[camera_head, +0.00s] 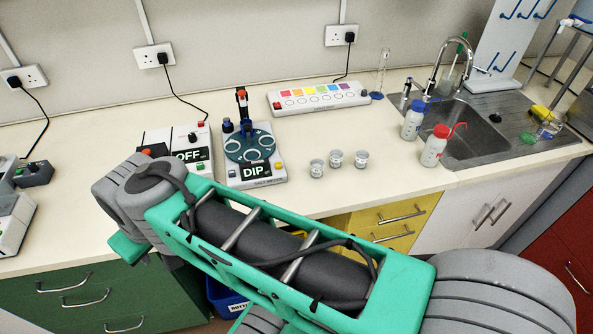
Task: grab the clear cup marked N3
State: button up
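Three small clear cups with pale labels stand upright in a close group on the bench: a left cup (316,168), a middle cup (336,158) and a right cup (361,159). The marks on their labels are too small to read, so I cannot tell which one is N3. My green and grey arm crosses the foreground in front of the bench, nearer the camera than the cups. My gripper does not show in this view.
Left of the cups stands a device with a round teal plate and a DIP display (256,169). Behind is a colour-strip unit (318,97). A blue-capped bottle (412,121), a red-capped bottle (433,148) and a sink (470,130) are right. Bench around the cups is clear.

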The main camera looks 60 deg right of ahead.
aim_at(317, 164)
jog(key=k, duration=0.8)
jog(key=z, duration=1.45)
jog(key=i, duration=1)
jog(key=u, duration=0.45)
jog(key=k, duration=1.05)
jog(key=u, duration=1)
jog(key=i, duration=0.35)
jog(key=z, duration=0.35)
